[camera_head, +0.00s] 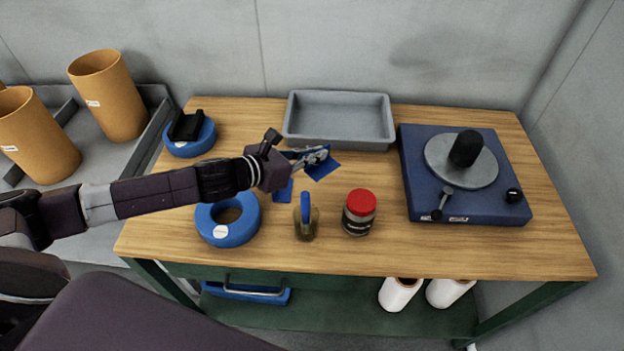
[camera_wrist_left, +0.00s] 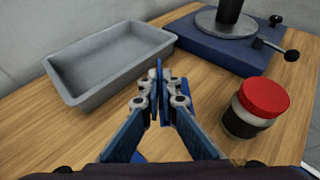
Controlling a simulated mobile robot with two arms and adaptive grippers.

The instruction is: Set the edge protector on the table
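A blue angled piece, which I take for the edge protector (camera_head: 322,169), is at the tip of my left gripper (camera_head: 308,157), above the wooden table (camera_head: 420,250). In the left wrist view, the fingers of the left gripper (camera_wrist_left: 162,103) are closed together on the blue edge protector (camera_wrist_left: 190,90). The fingers hide part of it. Another blue piece (camera_head: 283,194) shows below the gripper, seemingly on the table. My right gripper is not in view.
A grey tray (camera_head: 340,140) stands at the back. A blue turntable device (camera_head: 468,205) is on the right. A red-lidded jar (camera_head: 359,213), a blue-topped bottle (camera_head: 306,222) and a blue ring (camera_head: 228,235) stand in front. The right front tabletop is clear.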

